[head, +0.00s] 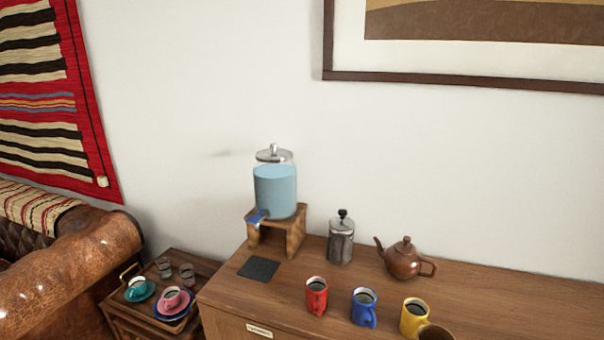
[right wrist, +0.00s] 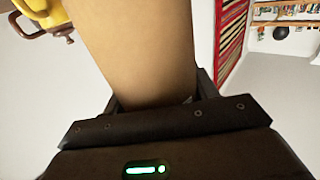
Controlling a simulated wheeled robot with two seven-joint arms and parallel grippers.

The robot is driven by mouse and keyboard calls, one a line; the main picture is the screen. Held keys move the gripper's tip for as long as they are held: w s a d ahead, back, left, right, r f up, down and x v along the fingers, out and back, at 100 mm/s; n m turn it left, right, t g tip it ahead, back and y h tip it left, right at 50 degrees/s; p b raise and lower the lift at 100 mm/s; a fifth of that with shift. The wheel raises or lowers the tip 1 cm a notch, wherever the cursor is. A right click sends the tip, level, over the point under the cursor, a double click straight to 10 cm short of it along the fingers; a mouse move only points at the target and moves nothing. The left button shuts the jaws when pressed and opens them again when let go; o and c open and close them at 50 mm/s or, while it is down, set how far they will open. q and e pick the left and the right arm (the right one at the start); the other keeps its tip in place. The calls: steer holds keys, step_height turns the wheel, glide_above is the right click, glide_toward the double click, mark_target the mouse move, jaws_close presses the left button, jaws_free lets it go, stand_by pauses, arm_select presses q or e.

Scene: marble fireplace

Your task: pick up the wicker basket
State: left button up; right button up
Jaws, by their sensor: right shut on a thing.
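My right gripper (right wrist: 158,98) shows in the right wrist view. Its jaws are shut on a large, smooth tan thing (right wrist: 135,45) that fills the middle of that view and runs out of the top. No weave shows on it, so I cannot tell whether it is the wicker basket. No wicker basket can be made out for sure in the head view. A brown round rim (head: 437,331) is cut off at the bottom edge there, beside a yellow mug (head: 414,317). My left gripper is not in view.
A wooden cabinet (head: 360,275) holds a water dispenser (head: 275,190), a French press (head: 341,238), a brown teapot (head: 404,260), a red mug (head: 316,295) and a blue mug (head: 364,306). A side table with cups and a leather sofa (head: 85,265) stand at left.

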mark_target(422, 338)
steer(key=d+m+h, duration=0.1)
steer(key=h, duration=0.1)
steer(key=w+d+r+m+t+h, duration=0.1)
steer(key=m+h, duration=0.1)
steer(key=w+d+m+t+h, duration=0.1)
steer(key=h, duration=0.1)
steer(key=shift+w+d+r, duration=0.15)
steer(key=shift+w, duration=0.05)
steer(key=shift+a+r+m+h, duration=0.1)
steer(key=shift+a+m+h, duration=0.15)
steer(key=shift+m+h, duration=0.5)
steer(key=shift+w+a+r+h, duration=0.1)
steer(key=shift+a+r+h, duration=0.05)
steer(key=shift+a+h, duration=0.25)
steer(key=shift+w+a+r+h, duration=0.15)
steer(key=shift+a+r, duration=0.15)
steer(key=shift+a, duration=0.2)
steer(key=shift+a+r+h, duration=0.1)
steer(key=shift+a+r, duration=0.15)
steer(key=shift+a, duration=0.25)
